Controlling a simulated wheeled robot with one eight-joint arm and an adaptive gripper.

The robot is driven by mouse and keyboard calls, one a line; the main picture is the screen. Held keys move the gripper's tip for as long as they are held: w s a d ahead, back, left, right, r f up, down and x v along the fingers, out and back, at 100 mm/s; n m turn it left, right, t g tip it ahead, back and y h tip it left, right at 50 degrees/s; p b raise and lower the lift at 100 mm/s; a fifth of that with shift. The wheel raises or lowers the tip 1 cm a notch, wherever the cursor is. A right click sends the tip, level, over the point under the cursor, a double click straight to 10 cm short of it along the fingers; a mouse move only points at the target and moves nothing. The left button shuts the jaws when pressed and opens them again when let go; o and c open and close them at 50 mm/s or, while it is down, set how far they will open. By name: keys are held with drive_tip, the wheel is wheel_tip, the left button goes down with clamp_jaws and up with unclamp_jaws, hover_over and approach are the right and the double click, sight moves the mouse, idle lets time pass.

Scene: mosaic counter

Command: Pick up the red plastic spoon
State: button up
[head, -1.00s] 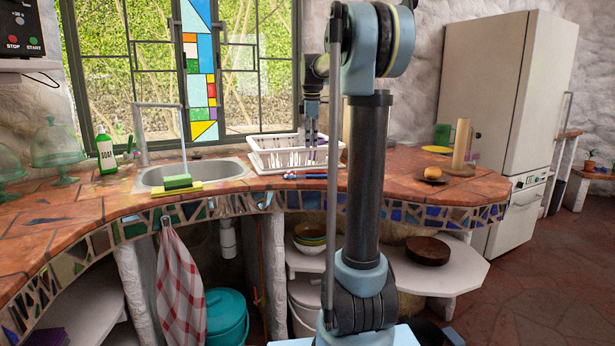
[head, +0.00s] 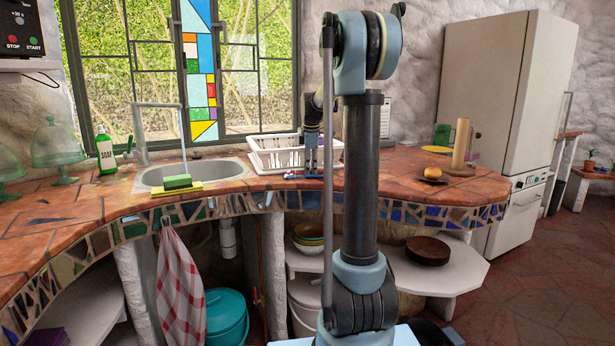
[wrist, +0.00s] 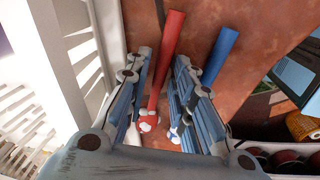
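The red plastic spoon (wrist: 165,55) lies on the brown counter in the wrist view. Its long red handle points away, and its near end shows red with white spots. My gripper (wrist: 162,72) is open, with one finger on each side of the red handle; a gap shows on the left side, and I cannot tell whether the right finger touches it. The spoon is too small there to make out clearly.
A blue-handled utensil (wrist: 220,55) lies close to the right finger, partly hidden by it. The white dish rack (head: 272,155) stands directly left of my gripper. The sink (head: 215,170) is further left. A cup, a bun and a paper-roll holder (head: 461,145) stand at the right.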

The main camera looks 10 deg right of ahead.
drive_tip(key=shift+f, duration=0.2)
clamp_jaws()
